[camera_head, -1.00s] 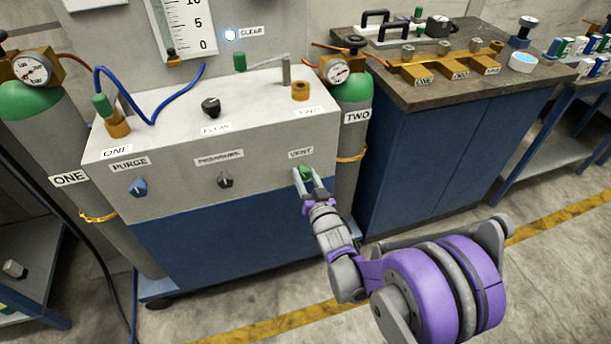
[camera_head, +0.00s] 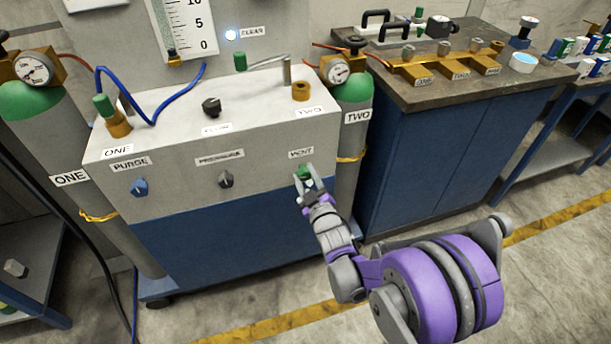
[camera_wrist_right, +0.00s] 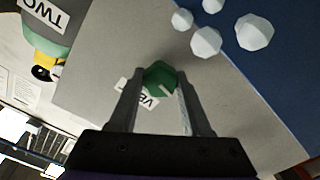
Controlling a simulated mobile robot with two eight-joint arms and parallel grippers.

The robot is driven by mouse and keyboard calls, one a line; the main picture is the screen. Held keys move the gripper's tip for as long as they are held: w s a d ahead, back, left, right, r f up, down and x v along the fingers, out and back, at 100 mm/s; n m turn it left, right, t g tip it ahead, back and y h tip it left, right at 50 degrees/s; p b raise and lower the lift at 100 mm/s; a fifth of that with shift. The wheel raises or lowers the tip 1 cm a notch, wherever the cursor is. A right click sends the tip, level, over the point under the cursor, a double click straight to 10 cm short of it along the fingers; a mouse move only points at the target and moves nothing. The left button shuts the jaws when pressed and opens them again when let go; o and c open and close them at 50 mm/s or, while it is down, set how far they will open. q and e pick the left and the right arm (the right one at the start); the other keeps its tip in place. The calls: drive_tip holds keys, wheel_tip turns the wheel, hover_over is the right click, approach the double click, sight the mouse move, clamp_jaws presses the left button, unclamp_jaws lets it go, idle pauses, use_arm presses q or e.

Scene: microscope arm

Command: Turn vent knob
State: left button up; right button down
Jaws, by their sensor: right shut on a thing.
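The green vent knob (camera_head: 304,171) is on the front face of the grey panel box (camera_head: 240,165), just below the VENT label (camera_head: 301,153). My right gripper (camera_head: 305,176) is at the knob, shut on it, with one finger on each side. In the right wrist view the green knob (camera_wrist_right: 159,78) sits between the two fingertips (camera_wrist_right: 157,85), with a pale mark on its face. The VENT label there is partly hidden by a finger. My left gripper is not in view.
The blue purge knob (camera_head: 139,187) and dark pressure knob (camera_head: 226,180) are on the same face, to the left. Gas cylinder TWO (camera_head: 349,140) stands close to the right of the box. A blue cabinet (camera_head: 440,150) stands farther right.

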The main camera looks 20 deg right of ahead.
drive_tip(key=shift+n, duration=0.6)
drive_tip(key=shift+c, duration=1.8)
unclamp_jaws()
drive_tip(key=s, duration=1.1)
drive_tip(key=shift+d+p, duration=0.2)
drive_tip(key=shift+p, duration=0.25)
